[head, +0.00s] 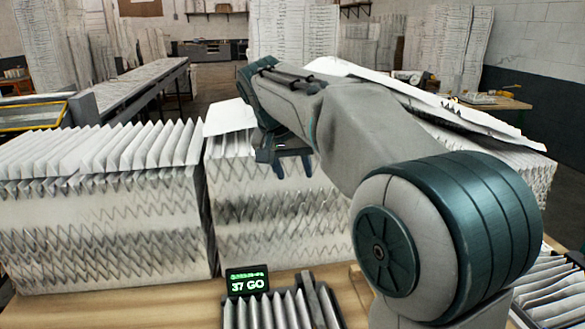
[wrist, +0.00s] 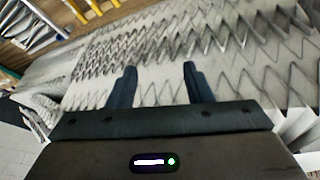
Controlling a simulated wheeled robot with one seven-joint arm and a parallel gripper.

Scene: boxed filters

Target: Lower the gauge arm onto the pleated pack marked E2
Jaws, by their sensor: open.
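A small framed pleated pack (head: 262,313) lies on the wooden table at the bottom centre of the head view, cut off by the picture edge. A dark bar (head: 312,295), perhaps the gauge arm, runs over its right part; whether it touches the pleats I cannot tell. A small display (head: 247,281) beside it reads "37 GO" in green. No E2 mark is readable. My gripper (head: 293,166) is open and empty, up in front of the middle filter stack and well above the pack. Its two dark fingers also show apart in the wrist view (wrist: 159,70).
Another pleated pack (head: 552,290) sits at lower right, partly behind my arm. A bare strip of wooden table (head: 160,308) shows at lower left.

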